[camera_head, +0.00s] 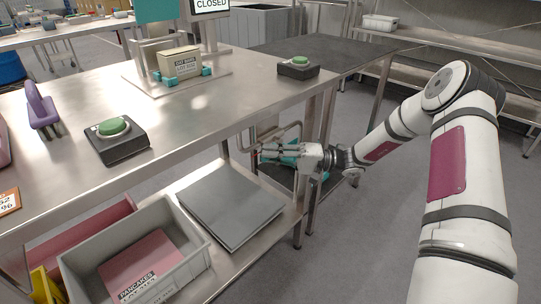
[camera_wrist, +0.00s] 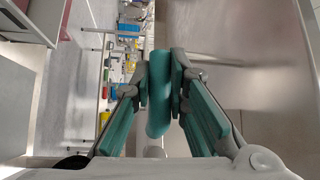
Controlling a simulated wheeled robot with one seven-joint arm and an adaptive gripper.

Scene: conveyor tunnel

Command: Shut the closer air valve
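In the wrist view, a rounded teal handle (camera_wrist: 158,108), which looks like the air valve's lever, stands between the teal-padded fingers of my gripper (camera_wrist: 160,80). The pads lie against both sides of it, so my gripper looks shut on it. In the head view, my gripper (camera_head: 268,152) reaches in from the right beside the bench's right end, below the top, next to bent metal pipework (camera_head: 290,132). The handle is too small and covered to make out there, and the valve body is hidden. I cannot make out a second valve.
The steel bench (camera_head: 215,108) carries two green buttons on black boxes (camera_head: 117,140), (camera_head: 298,67), a small labelled carton (camera_head: 180,62) and a purple handle (camera_head: 40,105). A grey crate (camera_head: 190,275) and flat grey panel (camera_head: 230,205) lie on the lower shelf. Bench legs stand close to my gripper.

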